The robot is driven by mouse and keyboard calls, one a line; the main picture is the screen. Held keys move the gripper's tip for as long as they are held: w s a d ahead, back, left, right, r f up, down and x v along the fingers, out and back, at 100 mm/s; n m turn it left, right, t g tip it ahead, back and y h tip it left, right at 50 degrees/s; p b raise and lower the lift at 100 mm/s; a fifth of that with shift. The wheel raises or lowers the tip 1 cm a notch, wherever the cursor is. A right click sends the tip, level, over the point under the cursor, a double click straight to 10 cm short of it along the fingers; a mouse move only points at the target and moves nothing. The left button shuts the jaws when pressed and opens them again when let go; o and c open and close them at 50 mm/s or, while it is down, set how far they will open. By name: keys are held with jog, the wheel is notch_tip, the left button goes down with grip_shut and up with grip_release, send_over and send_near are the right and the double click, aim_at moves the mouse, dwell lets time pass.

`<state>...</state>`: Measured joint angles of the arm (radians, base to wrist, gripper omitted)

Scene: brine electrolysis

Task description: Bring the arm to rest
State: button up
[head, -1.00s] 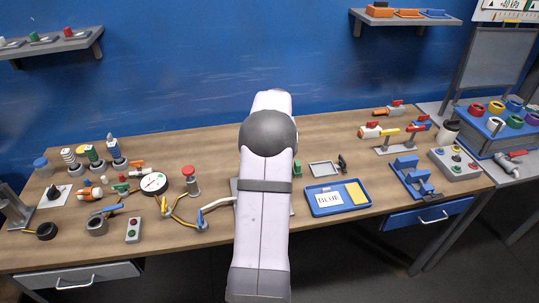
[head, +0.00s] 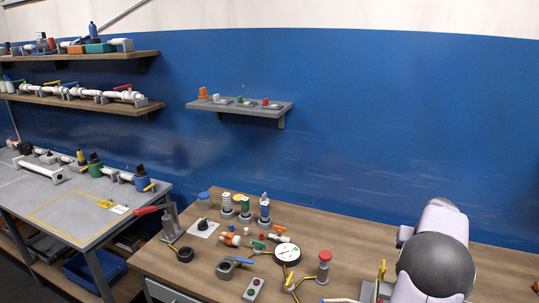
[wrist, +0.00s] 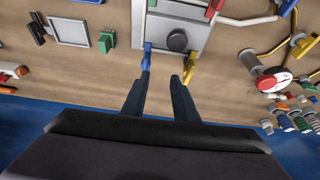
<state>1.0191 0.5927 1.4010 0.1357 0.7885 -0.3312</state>
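My gripper (wrist: 168,78) shows in the wrist view with its two dark fingers apart and nothing held between them. A blue piece and a yellow piece show at the finger ends; I cannot tell whether they belong to the fingers. Beyond them is a grey plate with a dark round knob (wrist: 178,39), apparently above the wooden bench (wrist: 110,75). In the head view my pale arm rises at the lower right, over the bench (head: 340,240); the gripper is hidden there.
A grey side table (head: 75,205) stands at left. A small wall shelf (head: 245,110) hangs above.

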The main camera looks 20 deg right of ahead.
jog(key=w+a+f+n+g+y, duration=0.1)
jog(key=w+a+n, duration=0.15)
jog(key=a, duration=1.05)
jog(key=w+a+n+y, duration=0.1)
jog(key=w+a, duration=0.2)
jog(key=a, duration=0.9)
jog(key=s+a+f+n+g+y, duration=0.1)
jog(key=s+a+n, duration=0.15)
jog(key=a, duration=0.55)
jog(key=s+a+f+n, duration=0.1)
jog(key=s+a, duration=0.3)
jog(key=a, duration=0.3)
jog(key=s+a+f+n+g, duration=0.1)
jog(key=s+a+f+n, duration=0.15)
jog(key=s+a, duration=0.6)
notch_tip(320, 180, down, 12)
jog(key=b, duration=1.1)
jog(key=shift+s+d+m+b, duration=0.3)
jog(key=shift+d+m+b, duration=0.05)
jog(key=shift+b, duration=0.05)
